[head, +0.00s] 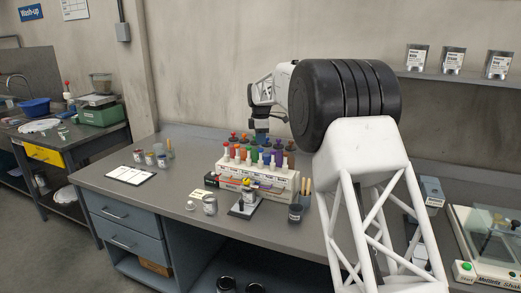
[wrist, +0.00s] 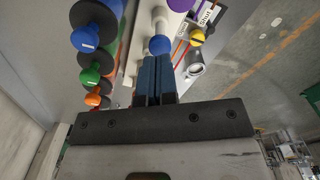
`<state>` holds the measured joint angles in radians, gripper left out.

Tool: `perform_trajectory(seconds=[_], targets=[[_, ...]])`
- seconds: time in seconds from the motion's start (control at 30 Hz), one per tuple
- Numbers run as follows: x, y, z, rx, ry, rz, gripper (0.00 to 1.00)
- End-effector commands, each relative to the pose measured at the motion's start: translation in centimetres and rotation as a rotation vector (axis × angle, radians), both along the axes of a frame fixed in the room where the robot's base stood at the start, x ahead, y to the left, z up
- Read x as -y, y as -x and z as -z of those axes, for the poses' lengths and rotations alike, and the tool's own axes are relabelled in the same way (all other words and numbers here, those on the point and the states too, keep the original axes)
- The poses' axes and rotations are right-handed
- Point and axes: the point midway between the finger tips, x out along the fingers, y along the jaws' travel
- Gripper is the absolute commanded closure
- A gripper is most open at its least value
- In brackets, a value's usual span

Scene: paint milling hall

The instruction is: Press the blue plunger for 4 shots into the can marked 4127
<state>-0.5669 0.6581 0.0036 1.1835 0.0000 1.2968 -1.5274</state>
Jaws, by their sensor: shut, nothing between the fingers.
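My gripper (head: 261,134) is above the rack of colourants (head: 255,185) at the back of the bench. In the wrist view its fingers (wrist: 155,62) are shut and empty, with their tips at a blue plunger knob (wrist: 159,45) on a white stem. I cannot tell whether they touch it. A larger blue knob (wrist: 87,37) stands in the row to the left. In the head view a small can (head: 247,195) stands on a dark base before the rack, and another can (head: 210,204) stands left of it. Their markings are too small to read.
A clipboard (head: 131,175) and small pots (head: 150,158) lie on the left of the bench. A mixer (head: 490,240) is at right.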

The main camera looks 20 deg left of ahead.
Motion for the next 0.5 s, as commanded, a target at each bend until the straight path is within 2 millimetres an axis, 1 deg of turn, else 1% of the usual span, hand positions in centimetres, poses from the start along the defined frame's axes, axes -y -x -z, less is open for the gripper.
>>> perform_trajectory(seconds=[0.5], targets=[[0.00,-0.01,0.31,0.000,0.000,0.000,1.00]])
